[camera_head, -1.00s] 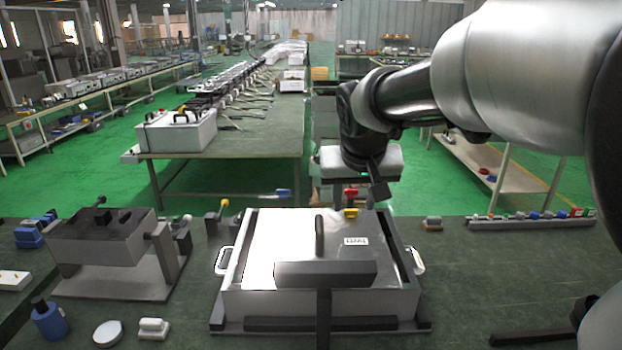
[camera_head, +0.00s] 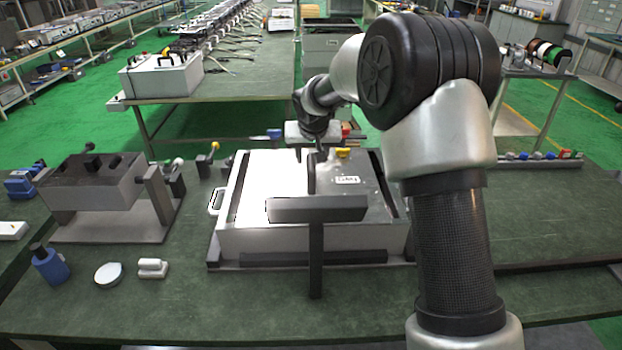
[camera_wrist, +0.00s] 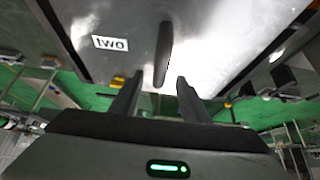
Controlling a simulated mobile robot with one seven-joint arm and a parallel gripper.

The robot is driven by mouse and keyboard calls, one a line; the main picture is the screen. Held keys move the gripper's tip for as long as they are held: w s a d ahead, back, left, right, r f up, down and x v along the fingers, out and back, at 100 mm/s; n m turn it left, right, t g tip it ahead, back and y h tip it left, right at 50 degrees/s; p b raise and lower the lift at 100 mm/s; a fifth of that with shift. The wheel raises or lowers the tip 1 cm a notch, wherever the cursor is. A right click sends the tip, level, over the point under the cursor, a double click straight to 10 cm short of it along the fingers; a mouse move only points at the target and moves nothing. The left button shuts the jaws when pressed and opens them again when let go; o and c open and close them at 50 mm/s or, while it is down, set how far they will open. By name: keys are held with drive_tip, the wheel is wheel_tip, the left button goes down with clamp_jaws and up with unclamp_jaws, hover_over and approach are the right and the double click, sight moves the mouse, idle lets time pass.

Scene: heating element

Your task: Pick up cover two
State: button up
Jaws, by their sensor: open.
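Cover two (camera_head: 270,180) is a flat, shiny metal plate on top of the box on the near table, with a white label (camera_head: 347,180) that reads "two" in the wrist view (camera_wrist: 110,43). Its dark upright handle (camera_head: 311,172) stands near its middle; the handle also shows in the wrist view (camera_wrist: 163,52). My gripper (camera_wrist: 158,80) is open and empty, its two fingers on either side of the handle's lower end in the picture. I cannot tell how far the handle is from the fingertips. In the head view my wrist hangs behind the handle, fingers mostly hidden.
A dark crossbar on a post (camera_head: 316,208) stands at the box's front. My arm hides the box's right side.

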sight(311, 162)
drive_tip(key=shift+p+x, duration=0.5)
drive_tip(key=shift+x, duration=2.7)
clamp_jaws()
drive_tip(key=shift+w+a+r, duration=0.1)
drive_tip(key=shift+r, duration=0.15)
